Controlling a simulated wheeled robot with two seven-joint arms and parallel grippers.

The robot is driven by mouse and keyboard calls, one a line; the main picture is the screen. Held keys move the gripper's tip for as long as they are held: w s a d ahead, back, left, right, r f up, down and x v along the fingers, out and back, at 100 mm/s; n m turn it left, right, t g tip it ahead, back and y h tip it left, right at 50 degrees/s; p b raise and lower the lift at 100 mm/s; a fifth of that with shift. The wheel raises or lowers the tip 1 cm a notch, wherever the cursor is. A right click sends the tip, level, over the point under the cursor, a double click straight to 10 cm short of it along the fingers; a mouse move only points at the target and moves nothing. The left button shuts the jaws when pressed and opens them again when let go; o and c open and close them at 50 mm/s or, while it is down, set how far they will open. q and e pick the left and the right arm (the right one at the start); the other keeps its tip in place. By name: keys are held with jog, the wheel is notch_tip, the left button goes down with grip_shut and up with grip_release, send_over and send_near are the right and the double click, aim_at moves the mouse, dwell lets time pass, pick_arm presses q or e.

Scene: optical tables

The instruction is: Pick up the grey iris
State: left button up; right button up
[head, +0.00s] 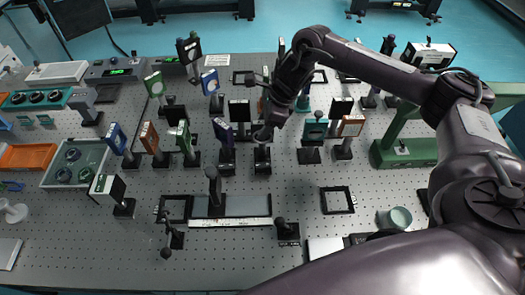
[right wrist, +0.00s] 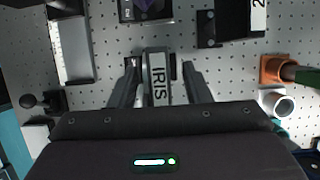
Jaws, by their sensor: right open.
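The grey iris (right wrist: 157,85) shows in the right wrist view as an upright grey piece with the label "IRIS" on its top, on a dark base. My right gripper (right wrist: 159,70) is open, with one finger on each side of it and small gaps visible between. In the head view my right gripper (head: 263,134) points down over the middle of the table. The iris there is mostly hidden by the gripper; only its dark base (head: 262,165) shows below. My left gripper is not in view.
A square black frame (head: 337,213) lies front right. A long plate (head: 240,207) lies in front. Bare perforated tabletop shows between them.

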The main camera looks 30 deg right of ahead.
grip_shut()
jog(key=shift+w+r, duration=0.1)
jog(key=shift+r, duration=0.05)
dwell(1.1)
